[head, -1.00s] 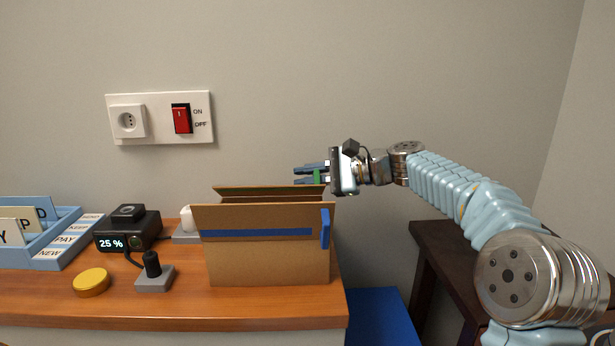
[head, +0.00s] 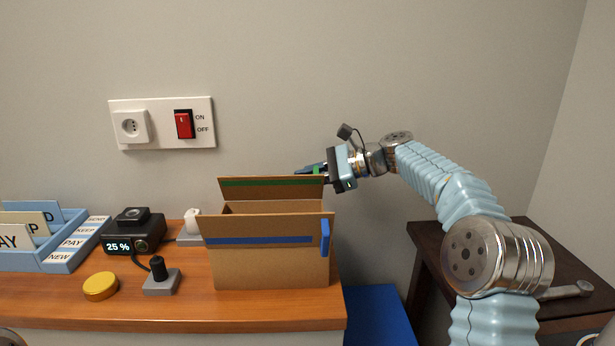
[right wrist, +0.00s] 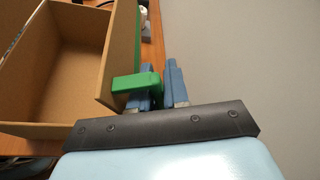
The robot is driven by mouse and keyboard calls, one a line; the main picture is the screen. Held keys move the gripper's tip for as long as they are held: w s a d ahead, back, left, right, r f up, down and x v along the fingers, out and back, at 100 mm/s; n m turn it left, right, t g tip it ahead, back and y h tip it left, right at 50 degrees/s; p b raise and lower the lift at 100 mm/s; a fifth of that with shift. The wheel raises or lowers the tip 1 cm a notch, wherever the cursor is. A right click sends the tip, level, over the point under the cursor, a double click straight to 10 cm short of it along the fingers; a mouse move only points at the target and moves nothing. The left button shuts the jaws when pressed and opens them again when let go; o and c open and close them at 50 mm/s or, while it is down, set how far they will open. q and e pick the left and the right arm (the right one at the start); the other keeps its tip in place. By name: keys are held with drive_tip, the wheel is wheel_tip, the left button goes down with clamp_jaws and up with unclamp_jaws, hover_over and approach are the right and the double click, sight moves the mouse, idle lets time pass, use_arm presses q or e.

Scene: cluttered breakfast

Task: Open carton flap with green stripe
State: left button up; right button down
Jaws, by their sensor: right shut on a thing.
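The open-topped cardboard carton (head: 270,268) stands at the right end of the wooden top. Its flap with the green stripe (head: 268,190) is at the back, raised roughly upright. The front flap bears a blue stripe (head: 260,239) and a blue tab (head: 325,238) and also stands up. My right gripper (head: 312,170) is at the far right corner of the carton, shut on the green tab (right wrist: 136,82) of the green-striped flap. In the right wrist view the flap (right wrist: 122,48) is beside the fingers and the carton's inside (right wrist: 50,70) looks empty. My left gripper is not in view.
A black 25 % display device (head: 133,232), a yellow disc (head: 100,286), a grey-based black plug (head: 160,276) and a blue sorter (head: 45,240) stand left of the carton. A switch panel (head: 162,122) is on the wall. A dark side table (head: 430,240) is at right.

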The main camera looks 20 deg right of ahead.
drive_tip(key=shift+w+d+f+m+g, duration=0.15)
drive_tip(key=shift+w+m+g, duration=0.25)
drive_tip(key=shift+m, duration=0.3)
drive_tip(key=c, duration=1.5)
unclamp_jaws()
drive_tip(key=v, duration=1.4)
drive_tip(key=shift+c, duration=0.3)
